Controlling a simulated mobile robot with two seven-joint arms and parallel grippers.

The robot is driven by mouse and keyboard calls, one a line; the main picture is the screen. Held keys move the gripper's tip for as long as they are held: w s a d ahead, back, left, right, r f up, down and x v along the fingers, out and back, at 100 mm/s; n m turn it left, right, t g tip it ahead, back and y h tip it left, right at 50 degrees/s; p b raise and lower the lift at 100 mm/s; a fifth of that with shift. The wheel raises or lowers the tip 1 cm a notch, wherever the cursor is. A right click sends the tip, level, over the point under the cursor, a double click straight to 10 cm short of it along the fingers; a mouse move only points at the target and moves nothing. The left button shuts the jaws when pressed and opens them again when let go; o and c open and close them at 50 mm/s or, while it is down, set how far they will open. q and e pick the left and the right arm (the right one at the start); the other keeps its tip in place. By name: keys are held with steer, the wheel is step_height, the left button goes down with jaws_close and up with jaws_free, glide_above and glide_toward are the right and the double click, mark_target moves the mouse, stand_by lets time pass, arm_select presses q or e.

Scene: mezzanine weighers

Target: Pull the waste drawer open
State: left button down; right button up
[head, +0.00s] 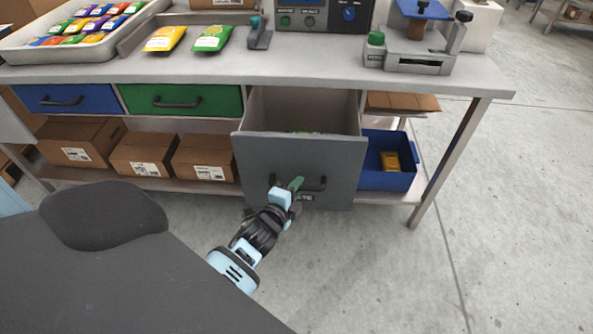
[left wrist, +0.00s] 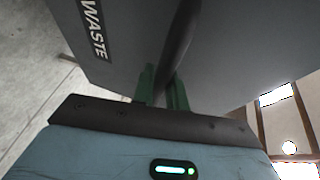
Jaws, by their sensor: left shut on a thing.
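The grey waste drawer (head: 262,165) stands well out from the bench in the head view, its inside showing from above. Its dark bar handle (head: 316,184) is on the front. My left gripper (head: 295,186) is at the handle's left part. In the left wrist view the green fingers of my left gripper (left wrist: 162,90) are shut on the dark handle (left wrist: 180,45). The WASTE label (left wrist: 92,28) shows on the drawer front there. Something greenish at the drawer's bottom is mostly hidden by the front. My right gripper is in neither view.
A blue drawer (head: 40,98) and a green drawer (head: 160,99) are shut at the left. Cardboard boxes (head: 205,158) and a blue bin (head: 385,178) stand on the lower shelf. The bench leg (head: 445,165) is at the right. The floor (head: 390,270) in front is clear.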

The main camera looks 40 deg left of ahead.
arm_select(q)
steer(key=shift+s+d, duration=0.35)
steer(key=shift+s, duration=0.2)
steer(key=c, duration=1.4)
jaws_free()
